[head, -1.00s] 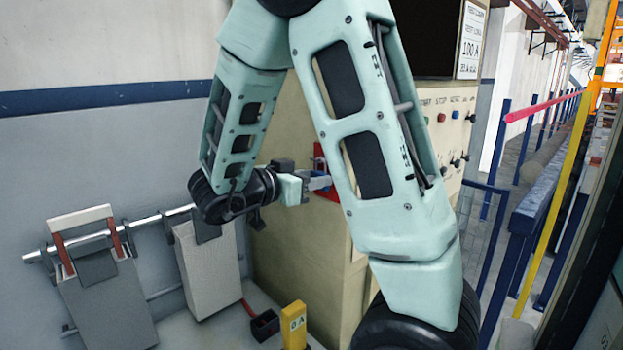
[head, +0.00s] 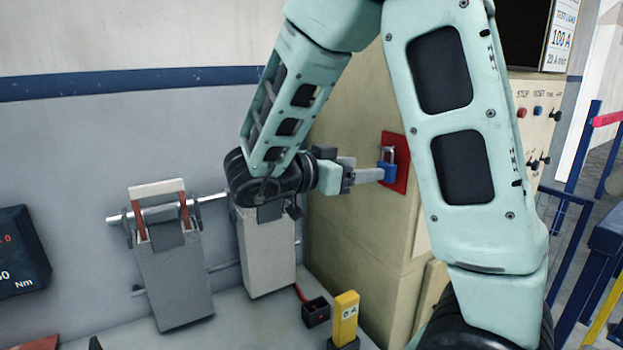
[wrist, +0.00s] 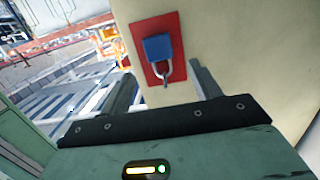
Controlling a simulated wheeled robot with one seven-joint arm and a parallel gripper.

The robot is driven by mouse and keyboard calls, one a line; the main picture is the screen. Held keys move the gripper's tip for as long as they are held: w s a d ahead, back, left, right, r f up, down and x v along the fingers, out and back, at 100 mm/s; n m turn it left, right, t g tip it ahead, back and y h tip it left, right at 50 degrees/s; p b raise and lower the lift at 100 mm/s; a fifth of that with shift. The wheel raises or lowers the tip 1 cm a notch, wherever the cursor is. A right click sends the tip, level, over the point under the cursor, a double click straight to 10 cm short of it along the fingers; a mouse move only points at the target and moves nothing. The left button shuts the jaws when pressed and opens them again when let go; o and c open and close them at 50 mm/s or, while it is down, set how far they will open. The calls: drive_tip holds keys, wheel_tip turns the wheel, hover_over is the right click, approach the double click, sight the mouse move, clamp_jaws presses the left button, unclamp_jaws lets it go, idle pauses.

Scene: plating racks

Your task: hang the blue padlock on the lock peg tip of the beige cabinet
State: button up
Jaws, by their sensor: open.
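The blue padlock (head: 387,172) is against the red plate (head: 401,165) on the beige cabinet's side (head: 345,210). Its shackle is up and its body hangs below. The peg itself is too small to make out. The wrist view, turned over, shows the padlock (wrist: 157,46) just beyond my fingertips, with its shackle towards the gripper. My gripper (head: 376,174) is in front of the padlock, its fingers pointing at it. In the wrist view my gripper (wrist: 163,82) is open, with nothing between its fingers.
Two hanging grey racks (head: 174,275) (head: 266,250) are on a rail along the wall. A yellow block (head: 345,318) and a small dark box (head: 315,311) stand on the surface below. A dark display (head: 20,250) is at the left. Blue railings (head: 572,200) stand at the right.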

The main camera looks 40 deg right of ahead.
drive_tip(key=b+v, duration=0.3)
drive_tip(key=v, duration=0.9)
